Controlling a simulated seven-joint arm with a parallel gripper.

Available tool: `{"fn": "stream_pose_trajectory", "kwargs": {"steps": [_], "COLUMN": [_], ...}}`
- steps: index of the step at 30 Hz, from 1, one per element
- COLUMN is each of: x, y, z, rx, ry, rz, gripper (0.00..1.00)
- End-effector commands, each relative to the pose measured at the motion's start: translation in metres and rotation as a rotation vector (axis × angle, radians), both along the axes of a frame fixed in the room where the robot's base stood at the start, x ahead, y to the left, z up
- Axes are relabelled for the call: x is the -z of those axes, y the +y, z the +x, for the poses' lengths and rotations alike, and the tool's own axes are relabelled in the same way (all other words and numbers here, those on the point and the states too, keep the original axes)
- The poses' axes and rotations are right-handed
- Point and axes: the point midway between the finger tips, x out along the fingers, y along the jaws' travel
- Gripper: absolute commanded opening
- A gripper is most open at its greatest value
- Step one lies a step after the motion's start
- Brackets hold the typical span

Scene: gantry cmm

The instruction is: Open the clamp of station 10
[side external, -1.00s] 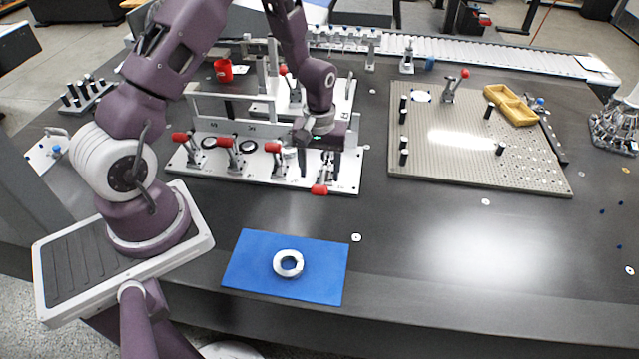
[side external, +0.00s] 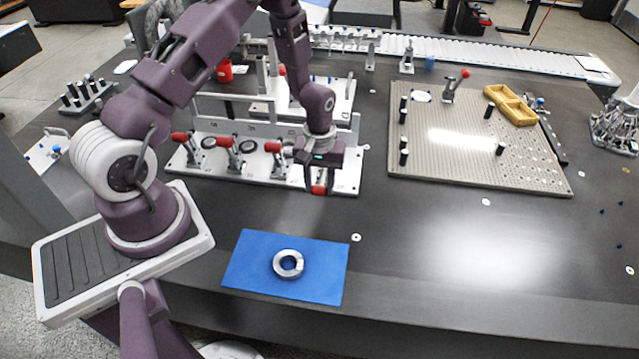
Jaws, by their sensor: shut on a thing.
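The clamp row stands on a white base plate (side external: 347,178) with several red-handled toggle clamps. The clamp at the right end has its red handle (side external: 318,190) low, out over the front edge of the plate. My gripper (side external: 319,186) points down and is shut on this red handle. The clamp's body is hidden behind my gripper. The other clamps in the row, such as the one with a red handle (side external: 272,147), stand to the left. The station numbers are too small to read surely.
A blue mat (side external: 245,275) with a metal ring (side external: 288,264) lies in front. A perforated plate (side external: 430,170) with black posts and a yellow tray (side external: 510,105) is at right. A red cup (side external: 224,70) stands behind the row.

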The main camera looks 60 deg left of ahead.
Motion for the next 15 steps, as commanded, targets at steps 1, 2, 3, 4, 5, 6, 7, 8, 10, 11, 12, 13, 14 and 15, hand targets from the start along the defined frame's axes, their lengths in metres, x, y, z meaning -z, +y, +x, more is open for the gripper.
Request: {"fn": "stream_pose_trajectory", "kwargs": {"steps": [1, 2, 3, 4, 5, 6, 7, 8, 10, 11, 12, 13, 14, 15], "x": [0.0, 0.0, 0.0, 0.0, -0.001, -0.001, -0.001, -0.002, -0.004, -0.005, -0.007, -0.008, -0.01, -0.012], "y": [0.0, 0.0, 0.0, 0.0, 0.0, 0.0, 0.001, 0.001, 0.002, 0.002, 0.003, 0.004, 0.004, 0.005], "z": [0.0, 0.0, 0.0, 0.0, 0.0, 0.0, 0.001, 0.001, 0.002, 0.002, 0.003, 0.004, 0.005, 0.006], "rx": [0.0, 0.0, 0.0, 0.0, 0.0, 0.0, -0.001, -0.001, -0.001, -0.001, -0.003, -0.003, -0.002, -0.003], "ry": [0.0, 0.0, 0.0, 0.001, 0.002, 0.004, 0.007, 0.011, 0.025, 0.033, 0.046, 0.058, 0.07, 0.09], "rz": [0.0, 0.0, 0.0, -0.001, -0.002, -0.005, -0.008, -0.013, -0.028, -0.036, -0.049, -0.061, -0.074, -0.094], "gripper": [0.0, 0.0, 0.0, 0.0, 0.0, 0.0, 0.0, 0.0, 0.0, 0.0, 0.0, 0.0, 0.0, 0.0]}}
